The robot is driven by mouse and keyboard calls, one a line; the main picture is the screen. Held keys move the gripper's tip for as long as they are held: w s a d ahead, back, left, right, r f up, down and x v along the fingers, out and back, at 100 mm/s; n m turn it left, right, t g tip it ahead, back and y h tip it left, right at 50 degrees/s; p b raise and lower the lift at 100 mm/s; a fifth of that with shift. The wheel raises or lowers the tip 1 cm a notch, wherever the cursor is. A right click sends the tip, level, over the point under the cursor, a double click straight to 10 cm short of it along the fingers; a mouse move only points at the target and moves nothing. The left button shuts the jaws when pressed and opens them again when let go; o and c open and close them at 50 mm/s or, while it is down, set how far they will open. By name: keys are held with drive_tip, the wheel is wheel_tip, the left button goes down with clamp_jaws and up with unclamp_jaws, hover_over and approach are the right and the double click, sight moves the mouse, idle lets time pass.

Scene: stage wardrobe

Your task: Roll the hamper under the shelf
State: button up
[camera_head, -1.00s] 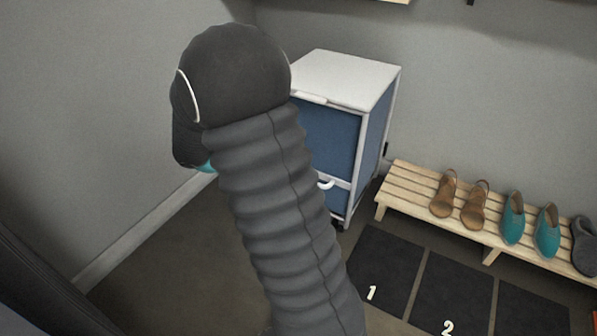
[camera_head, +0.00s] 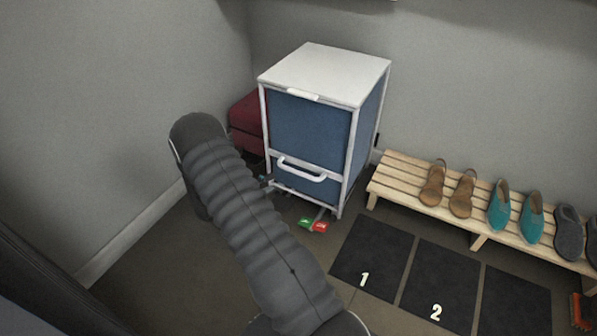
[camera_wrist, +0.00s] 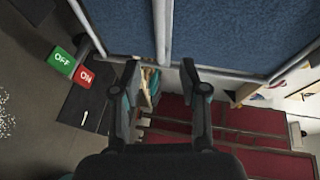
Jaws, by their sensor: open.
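The hamper (camera_head: 312,130) is a tall white-framed box with blue panels, a white top and a white handle (camera_head: 301,170) low on its front. It stands upright by the back wall. A green pedal (camera_head: 305,223) and a red pedal (camera_head: 320,227) stick out at its base; the wrist view reads OFF on green (camera_wrist: 62,60) and ON on red (camera_wrist: 86,77). My gripper (camera_wrist: 162,78) is open and empty, with the hamper's blue panels (camera_wrist: 220,35) close beyond its fingertips. In the head view my arm mostly hides it. The shelf cannot be made out clearly.
A low slatted bench (camera_head: 400,175) with several shoes stands right of the hamper. Dark floor mats numbered 1 (camera_head: 370,262) and 2 (camera_head: 440,290) lie before it. A dark red case (camera_head: 246,120) is behind the hamper's left side. Floor at front left is clear.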

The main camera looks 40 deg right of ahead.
sight(296, 173)
drive_tip(key=d, duration=0.4)
drive_tip(key=d+f, duration=0.1)
drive_tip(key=d, duration=0.3)
drive_tip(key=d+f, duration=0.1)
drive_tip(key=d, duration=0.4)
drive_tip(key=shift+s+f, duration=0.1)
drive_tip(key=shift+f, duration=0.15)
clamp_jaws()
